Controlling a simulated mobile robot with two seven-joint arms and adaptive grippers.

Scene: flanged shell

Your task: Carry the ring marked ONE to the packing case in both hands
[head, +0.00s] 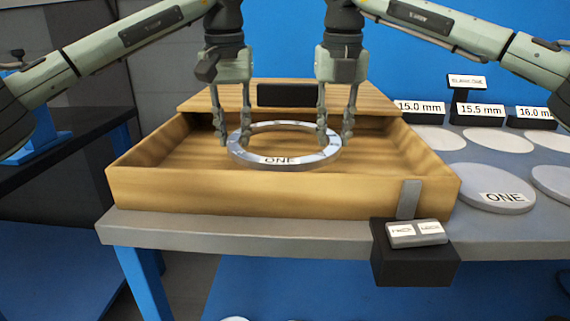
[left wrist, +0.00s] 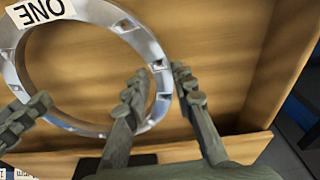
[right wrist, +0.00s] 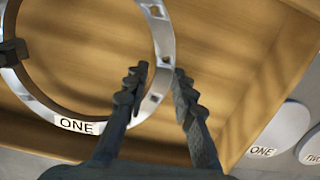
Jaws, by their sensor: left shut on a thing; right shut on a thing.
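The metal ring marked ONE (head: 312,162) is level inside the outline of the open wooden packing case (head: 230,195), with its label facing front. Its height above the case floor is hard to tell. My left gripper (head: 234,140) is shut on the ring's left side. My right gripper (head: 335,140) is shut on its right side. In the left wrist view the ring (left wrist: 150,50) passes between my fingers, label at the top left. In the right wrist view the ring (right wrist: 163,45) passes between my fingers, label at the lower left.
A round grey pad marked ONE (head: 490,180) and other pads lie right of the case, before signs such as 15.5 mm (head: 482,110). A dark shelf (head: 70,145) is at left.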

